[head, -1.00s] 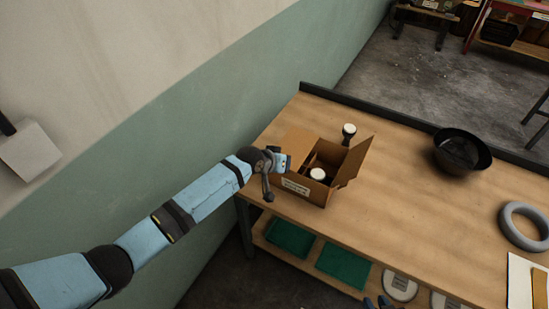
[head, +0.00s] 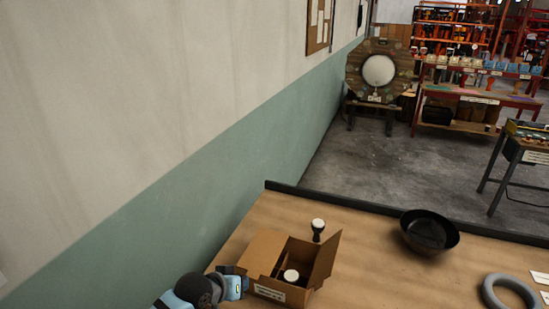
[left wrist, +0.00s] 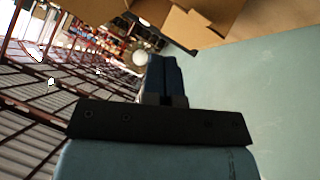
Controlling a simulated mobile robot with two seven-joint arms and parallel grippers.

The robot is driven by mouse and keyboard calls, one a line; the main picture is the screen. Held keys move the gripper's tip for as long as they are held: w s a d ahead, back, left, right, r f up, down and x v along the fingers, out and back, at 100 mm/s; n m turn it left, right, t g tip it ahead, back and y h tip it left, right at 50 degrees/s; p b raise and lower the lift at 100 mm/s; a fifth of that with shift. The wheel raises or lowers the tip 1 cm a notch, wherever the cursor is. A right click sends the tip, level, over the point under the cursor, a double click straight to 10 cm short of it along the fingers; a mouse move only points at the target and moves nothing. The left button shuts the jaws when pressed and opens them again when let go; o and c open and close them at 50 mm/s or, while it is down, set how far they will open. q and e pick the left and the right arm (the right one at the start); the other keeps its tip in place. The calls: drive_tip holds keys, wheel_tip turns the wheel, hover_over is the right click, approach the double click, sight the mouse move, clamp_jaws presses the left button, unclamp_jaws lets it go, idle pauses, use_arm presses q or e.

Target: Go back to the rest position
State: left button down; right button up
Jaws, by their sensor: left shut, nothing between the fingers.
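My left gripper (head: 238,284) is at the left side of the open cardboard box (head: 268,291) on the workbench, at the bottom of the head view. In the left wrist view its fingers (left wrist: 162,75) are together with nothing between them, and part of the box (left wrist: 205,22) shows beyond them. A goblet drum with a white head (head: 291,276) is inside the box. Another small dark goblet drum (head: 318,229) stands upright on the bench just behind the box. My right gripper is in neither view.
A black bowl (head: 429,232) and a grey ring (head: 509,292) are on the wooden bench (head: 365,255) to the right. A green and white wall (head: 200,170) runs along the left. Shelves (head: 470,85) and a large round drum (head: 379,70) stand far back.

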use_arm(q)
drive_tip(key=s+a+f+t+y, duration=0.1)
drive_tip(key=s+a+f, duration=0.2)
drive_tip(key=s, duration=0.6)
drive_tip(key=s+a+f+t+y, duration=0.1)
drive_tip(key=s+a+f, duration=0.2)
drive_tip(key=s, duration=0.6)
drive_tip(key=s+a+f+t+y, duration=0.1)
drive_tip(key=s+a+f, duration=0.3)
drive_tip(key=s, duration=0.5)
wheel_tip(320, 180, down, 2)
drive_tip(key=shift+f+m, duration=0.15)
drive_tip(key=shift+m, duration=0.25)
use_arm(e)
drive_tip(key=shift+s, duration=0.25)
use_arm(q)
drive_tip(key=shift+w+a, duration=0.1)
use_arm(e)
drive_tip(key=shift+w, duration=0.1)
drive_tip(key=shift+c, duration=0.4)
